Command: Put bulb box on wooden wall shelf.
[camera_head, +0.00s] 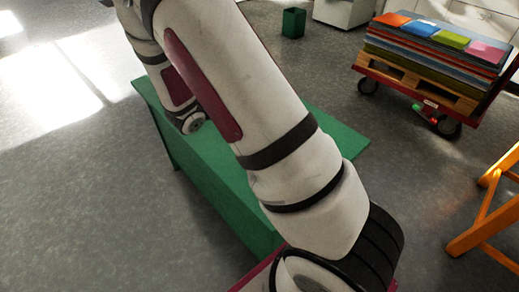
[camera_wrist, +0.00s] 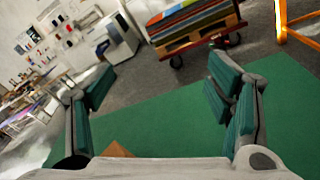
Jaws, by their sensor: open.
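My gripper (camera_wrist: 162,82) is open in the wrist view, its two teal-padded fingers wide apart above a green table top (camera_wrist: 170,120). A small brown corner (camera_wrist: 118,149) shows at the bottom of that view, mostly hidden behind the gripper body; I cannot tell whether it is the bulb box. Nothing shows between the fingertips. I cannot make out a wooden wall shelf in either view. In the head view my arm covers much of the green table (camera_head: 345,146), and my gripper is out of sight.
A red cart (camera_head: 398,79) with a pallet and stacked coloured sheets stands at the upper right. An orange trestle (camera_head: 483,226) is at the right edge. A green bin (camera_head: 293,22) stands at the back. Grey floor (camera_head: 80,190) is clear at the left.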

